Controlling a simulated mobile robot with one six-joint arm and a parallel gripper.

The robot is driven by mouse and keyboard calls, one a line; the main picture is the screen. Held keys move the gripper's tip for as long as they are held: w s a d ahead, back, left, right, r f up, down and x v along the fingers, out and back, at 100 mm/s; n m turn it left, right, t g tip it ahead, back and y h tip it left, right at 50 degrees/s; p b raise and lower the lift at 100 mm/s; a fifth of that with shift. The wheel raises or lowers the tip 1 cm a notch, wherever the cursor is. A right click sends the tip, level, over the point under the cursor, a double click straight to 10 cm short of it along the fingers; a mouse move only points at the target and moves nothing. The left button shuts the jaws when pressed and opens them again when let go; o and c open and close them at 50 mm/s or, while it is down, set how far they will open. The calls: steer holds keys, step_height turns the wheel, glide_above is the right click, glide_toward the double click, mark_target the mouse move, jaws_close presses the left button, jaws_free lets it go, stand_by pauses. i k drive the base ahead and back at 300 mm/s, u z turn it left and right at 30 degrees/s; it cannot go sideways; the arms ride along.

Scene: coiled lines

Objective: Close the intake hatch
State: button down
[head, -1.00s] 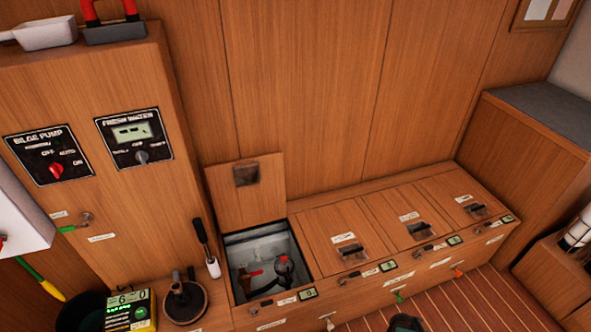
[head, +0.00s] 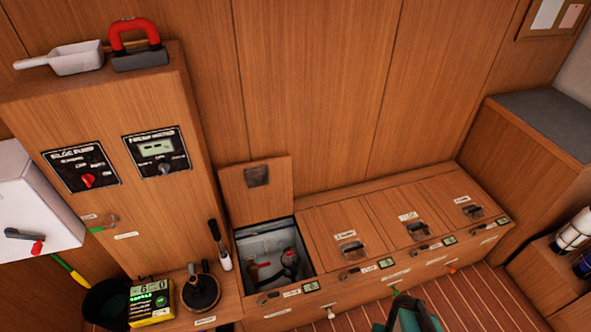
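The open hatch lid (head: 275,190) is a square wooden panel with a dark recessed handle. It stands upright against the back wall, behind an open compartment (head: 262,243) in the bench. Inside the pale compartment I see a red-handled valve (head: 262,266) and a dark round fitting (head: 289,259). The front label by this opening is too small to read, so I cannot confirm it is the intake hatch.
Several closed lids, one of them (head: 335,228), continue to the right along the bench. A black-handled tool (head: 220,245) stands left of the opening, near a dark round-based object (head: 201,293). A teal and dark object (head: 408,315) is cut off at the bottom edge.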

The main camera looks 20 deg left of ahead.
mark_target(257, 192)
steer(key=k, duration=0.65)
steer(key=u, duration=0.1)
steer(key=i, duration=0.5)
steer(key=u, duration=0.65)
steer(key=i, duration=0.95)
steer(key=u, duration=0.45)
